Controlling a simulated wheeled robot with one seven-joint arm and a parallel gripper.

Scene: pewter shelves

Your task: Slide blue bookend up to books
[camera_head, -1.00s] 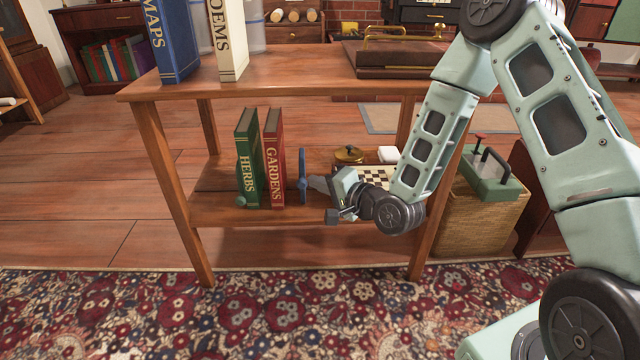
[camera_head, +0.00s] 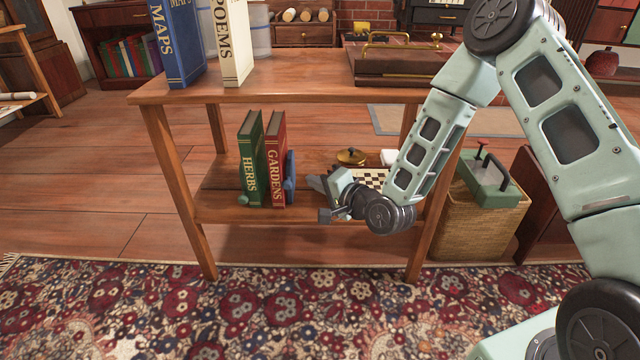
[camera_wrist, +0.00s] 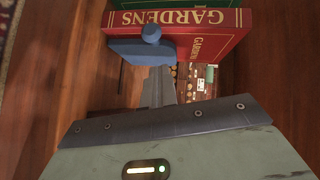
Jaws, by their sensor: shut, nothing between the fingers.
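The blue bookend (camera_head: 290,176) stands upright on the lower shelf, against the right side of the red GARDENS book (camera_head: 274,160). The green HERBS book (camera_head: 250,160) stands just left of it. In the wrist view the bookend (camera_wrist: 140,50) with its round knob lies against the red book (camera_wrist: 205,28); its lower part is hidden by my fingers. My gripper (camera_head: 314,184) is shut and empty, a little right of the bookend in the head view. In the wrist view its fingers (camera_wrist: 158,88) point at the bookend; I cannot tell if they touch.
A brass pot (camera_head: 351,157), a checkered board (camera_head: 372,178) and a white item (camera_head: 388,157) sit behind my gripper on the lower shelf. The upper shelf (camera_head: 290,85) is above. A right front leg (camera_head: 420,240) stands near my wrist.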

